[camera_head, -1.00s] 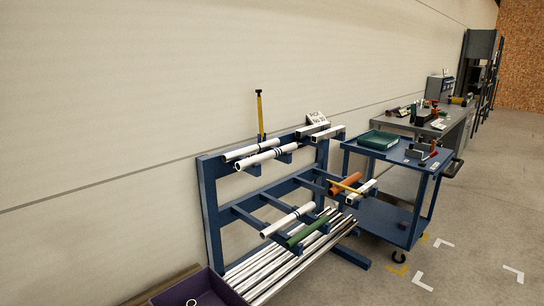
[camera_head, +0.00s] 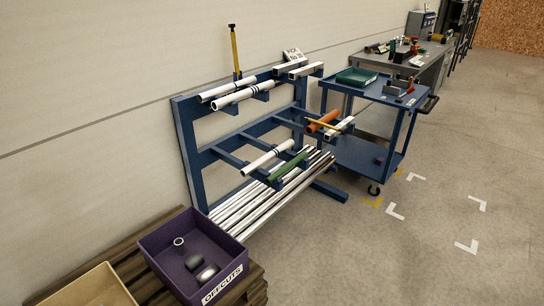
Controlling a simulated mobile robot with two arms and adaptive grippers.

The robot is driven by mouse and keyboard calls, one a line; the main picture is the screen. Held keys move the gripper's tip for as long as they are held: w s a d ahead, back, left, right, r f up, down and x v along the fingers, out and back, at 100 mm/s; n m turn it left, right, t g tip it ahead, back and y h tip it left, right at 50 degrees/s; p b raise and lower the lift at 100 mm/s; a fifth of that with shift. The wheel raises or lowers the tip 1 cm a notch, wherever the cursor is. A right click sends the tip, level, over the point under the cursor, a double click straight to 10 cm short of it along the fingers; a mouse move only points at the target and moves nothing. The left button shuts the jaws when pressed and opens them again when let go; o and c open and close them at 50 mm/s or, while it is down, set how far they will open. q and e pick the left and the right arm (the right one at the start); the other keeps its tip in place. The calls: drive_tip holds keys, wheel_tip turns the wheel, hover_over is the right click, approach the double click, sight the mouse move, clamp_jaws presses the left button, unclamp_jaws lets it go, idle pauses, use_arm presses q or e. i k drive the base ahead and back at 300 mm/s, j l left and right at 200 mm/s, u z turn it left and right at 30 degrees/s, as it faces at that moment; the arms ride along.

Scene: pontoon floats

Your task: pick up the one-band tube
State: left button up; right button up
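White tubes lie on the arms of a blue rack (camera_head: 188,150) against the wall. On the upper level are a rear white tube (camera_head: 220,91) and a front white tube (camera_head: 233,98) with dark banding near its far end. On the lower level is another white tube (camera_head: 264,158), also with dark banding near its far end. The bands are too small to count surely, so I cannot tell which tube has one band. Neither of my grippers is in view.
A green tube (camera_head: 288,167) and an orange tube (camera_head: 322,121) share the lower level. Long bars lie at the rack's base. A purple offcuts bin (camera_head: 162,246) stands on a pallet in front. A blue cart (camera_head: 365,159) stands to the right. Floor at right is clear.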

sight(202, 97)
drive_tip(key=i+l+u, duration=0.1)
drive_tip(key=l, duration=0.25)
drive_tip(key=i+l, duration=0.35)
drive_tip(key=i+l+u, duration=0.15)
drive_tip(key=l, duration=0.25)
drive_tip(key=i+l, duration=0.25)
drive_tip(key=i+l+u, duration=0.15)
drive_tip(key=l, duration=0.35)
drive_tip(key=i+l, duration=0.2)
drive_tip(key=l, duration=0.2)
drive_tip(key=u, duration=0.05)
